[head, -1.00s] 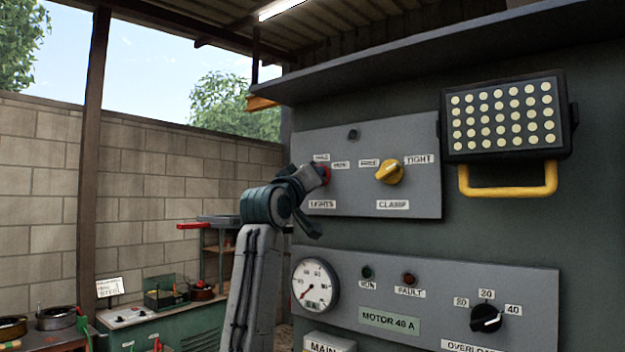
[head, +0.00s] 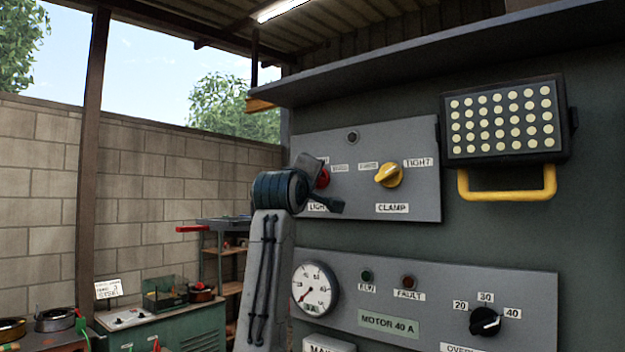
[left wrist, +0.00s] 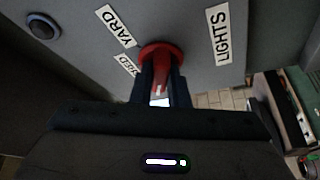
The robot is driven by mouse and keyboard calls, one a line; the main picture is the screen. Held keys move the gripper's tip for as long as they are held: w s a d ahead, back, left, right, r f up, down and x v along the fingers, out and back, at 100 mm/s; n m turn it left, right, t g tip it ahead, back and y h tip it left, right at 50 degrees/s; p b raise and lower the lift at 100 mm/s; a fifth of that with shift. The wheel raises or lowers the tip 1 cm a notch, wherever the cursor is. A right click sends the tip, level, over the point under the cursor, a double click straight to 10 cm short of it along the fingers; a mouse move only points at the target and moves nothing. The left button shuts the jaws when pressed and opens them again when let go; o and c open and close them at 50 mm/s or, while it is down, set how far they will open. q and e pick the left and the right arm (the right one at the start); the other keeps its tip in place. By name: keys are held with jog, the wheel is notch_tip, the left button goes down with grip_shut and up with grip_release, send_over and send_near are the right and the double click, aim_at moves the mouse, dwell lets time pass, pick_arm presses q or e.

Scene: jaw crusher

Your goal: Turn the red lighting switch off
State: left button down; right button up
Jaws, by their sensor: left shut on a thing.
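The red lighting switch (head: 323,179) is on the upper grey panel (head: 415,150), above the LIGHTS label and partly hidden by my left gripper (head: 318,182). In the left wrist view the red switch (left wrist: 161,60) sits between the two dark fingers of my left gripper (left wrist: 162,88), which are shut on it. Labels reading YARD (left wrist: 116,26), a partly covered one that seems to read SHED, and LIGHTS (left wrist: 222,36) surround it. My right gripper is not in view.
A yellow CLAMP knob (head: 389,175) is right of the switch. A floodlight (head: 505,120) with a yellow handle (head: 508,193) hangs further right. Below is a panel with a gauge (head: 315,288), RUN and FAULT lamps, and a black overload knob (head: 485,321).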

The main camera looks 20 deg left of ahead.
pick_arm(q)
jog(key=shift+f, duration=0.15)
jog(key=c, duration=1.4)
grip_release()
jog(key=s+f+b, duration=0.2)
jog(key=s+b, duration=0.3)
jog(key=s, duration=0.5)
jog(key=shift+s+b, duration=0.3)
jog(key=shift+b, duration=0.1)
